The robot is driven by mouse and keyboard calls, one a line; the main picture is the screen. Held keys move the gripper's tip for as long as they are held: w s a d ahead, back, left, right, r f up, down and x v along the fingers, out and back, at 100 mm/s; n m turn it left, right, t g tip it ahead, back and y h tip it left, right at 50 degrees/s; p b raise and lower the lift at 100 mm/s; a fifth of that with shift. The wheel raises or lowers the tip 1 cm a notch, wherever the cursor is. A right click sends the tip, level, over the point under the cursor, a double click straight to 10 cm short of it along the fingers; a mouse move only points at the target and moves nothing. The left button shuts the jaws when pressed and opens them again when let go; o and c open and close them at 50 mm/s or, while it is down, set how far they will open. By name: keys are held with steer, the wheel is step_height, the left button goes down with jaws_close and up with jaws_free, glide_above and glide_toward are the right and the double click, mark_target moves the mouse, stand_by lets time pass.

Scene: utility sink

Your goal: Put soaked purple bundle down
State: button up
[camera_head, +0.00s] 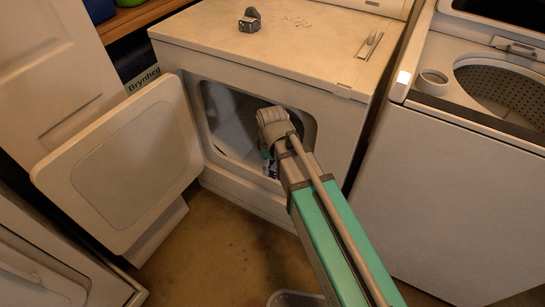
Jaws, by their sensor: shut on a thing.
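My arm reaches from the lower right to the opening of a white front-loading machine (215,150). The arm's grey end joint is at the opening. My gripper's fingers are hidden behind the arm or inside the drum. I see no purple bundle in this view.
The machine's square door (125,165) stands wide open to the left. A small grey metal object (250,20) sits on its top. A top-loading washer (455,165) with a perforated drum stands to the right. A pale container (295,299) is at the bottom edge. Bare brown floor lies in front.

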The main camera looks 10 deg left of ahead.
step_height(320, 180, down, 16)
steer(key=b, duration=1.4)
steer(key=shift+b, duration=0.3)
steer(key=shift+s+r, duration=0.1)
steer(key=shift+r, duration=0.05)
